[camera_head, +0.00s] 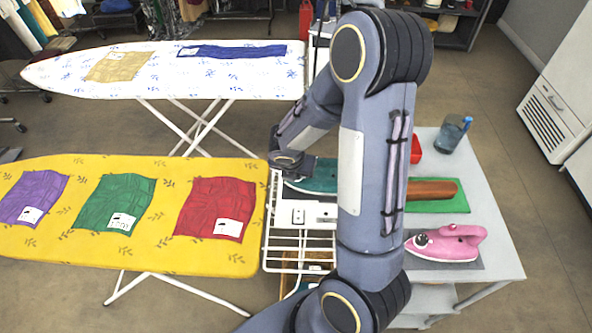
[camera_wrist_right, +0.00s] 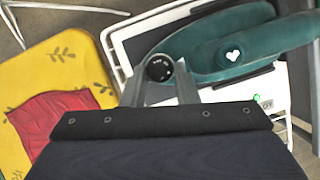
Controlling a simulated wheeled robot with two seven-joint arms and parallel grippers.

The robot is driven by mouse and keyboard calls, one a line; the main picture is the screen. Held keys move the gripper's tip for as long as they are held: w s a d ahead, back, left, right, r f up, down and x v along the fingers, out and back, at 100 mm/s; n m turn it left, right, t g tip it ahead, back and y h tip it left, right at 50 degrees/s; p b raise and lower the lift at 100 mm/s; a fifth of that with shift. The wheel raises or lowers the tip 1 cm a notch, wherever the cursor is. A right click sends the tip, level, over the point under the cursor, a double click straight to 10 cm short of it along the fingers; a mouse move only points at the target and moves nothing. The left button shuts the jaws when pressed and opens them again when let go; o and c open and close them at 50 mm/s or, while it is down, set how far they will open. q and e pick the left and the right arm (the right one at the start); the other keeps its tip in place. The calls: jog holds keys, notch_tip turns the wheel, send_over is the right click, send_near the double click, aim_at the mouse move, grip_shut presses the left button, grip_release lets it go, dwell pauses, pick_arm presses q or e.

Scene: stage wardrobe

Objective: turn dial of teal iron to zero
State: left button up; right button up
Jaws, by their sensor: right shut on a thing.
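The teal iron (camera_head: 318,178) sits on a white rack at the left end of the grey table, partly hidden behind my right arm. It also shows in the right wrist view (camera_wrist_right: 235,45), with a white heart on a round teal part. Its black dial (camera_wrist_right: 159,67) with small white marks lies between the fingertips of my right gripper (camera_wrist_right: 160,76). The right gripper is shut on the dial. The mark the dial points to is too small to read. My left gripper is in neither view.
A pink iron (camera_head: 447,243), a brown block on a green mat (camera_head: 437,207) and a blue jug (camera_head: 452,134) stand on the table. A yellow ironing board (camera_head: 150,250) with folded cloths is at left. A white patterned board (camera_head: 120,75) is behind it.

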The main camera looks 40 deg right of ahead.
jog(key=o, duration=1)
jog(key=p+v, duration=0.1)
jog(key=v, duration=0.6)
jog(key=shift+r, duration=0.35)
jog(key=shift+s+a, duration=0.15)
